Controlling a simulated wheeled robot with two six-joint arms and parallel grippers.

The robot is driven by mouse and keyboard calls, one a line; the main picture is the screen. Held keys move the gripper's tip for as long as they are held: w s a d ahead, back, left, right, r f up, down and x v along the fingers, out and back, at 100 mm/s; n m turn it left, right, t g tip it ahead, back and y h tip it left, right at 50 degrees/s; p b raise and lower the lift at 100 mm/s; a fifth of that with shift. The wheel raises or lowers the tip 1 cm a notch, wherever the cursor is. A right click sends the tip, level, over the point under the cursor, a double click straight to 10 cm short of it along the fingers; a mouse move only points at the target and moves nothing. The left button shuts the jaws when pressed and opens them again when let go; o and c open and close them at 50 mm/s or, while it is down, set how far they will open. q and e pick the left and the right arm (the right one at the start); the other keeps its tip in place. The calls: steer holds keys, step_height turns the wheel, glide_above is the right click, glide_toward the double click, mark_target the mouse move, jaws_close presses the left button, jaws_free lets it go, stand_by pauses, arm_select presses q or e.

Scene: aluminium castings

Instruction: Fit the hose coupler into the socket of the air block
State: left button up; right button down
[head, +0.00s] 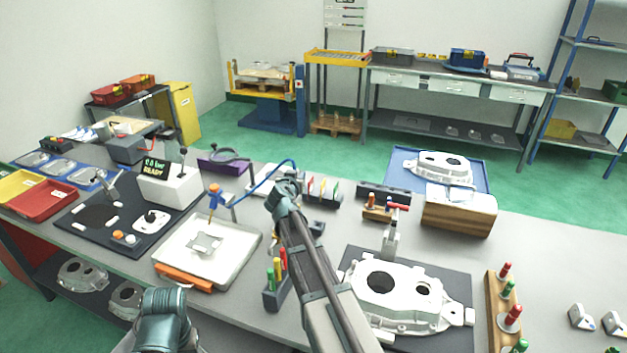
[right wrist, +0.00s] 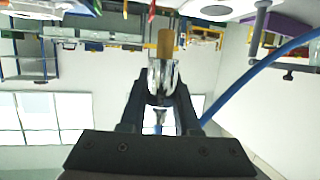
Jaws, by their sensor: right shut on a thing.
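My right gripper (head: 287,181) is raised above the middle of the bench. In the right wrist view the right gripper (right wrist: 160,95) is shut on a silver hose coupler (right wrist: 163,75) with a brass-coloured tip, which points away from the jaws. The coupler is too small to make out in the head view. A blue hose (head: 262,182) arcs from near the gripper down to the left; it also crosses the right wrist view (right wrist: 250,75). A white block (head: 170,186) with a lit display reading READY stands at the left, apart from the gripper; I cannot make out a socket on it.
A white tray (head: 172,252) with a part and a blue-orange tool stands left of my right arm. A large casting (head: 398,300) on a dark mat lies to its right. A wooden block (head: 459,215) and a purple stand (head: 218,165) are farther back. My left arm shows at the bottom left.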

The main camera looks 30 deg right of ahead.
steer(key=shift+w+a+r, duration=0.25)
steer(key=shift+w+a, duration=0.25)
steer(key=shift+w+a+r, duration=0.25)
steer(key=shift+w+a, duration=0.2)
steer(key=shift+f, duration=0.1)
step_height(320, 180, down, 6)
steer(key=b, duration=0.5)
steer(key=shift+r, duration=0.2)
steer(key=shift+f+b, duration=1.15)
steer(key=shift+b, duration=0.25)
stand_by(0.9)
steer(key=shift+r+p, duration=0.95)
steer(key=shift+f+b, duration=1.15)
stand_by(0.9)
steer(key=c, duration=0.6)
jaws_free()
steer(key=shift+r, duration=0.1)
steer(key=shift+o, duration=0.2)
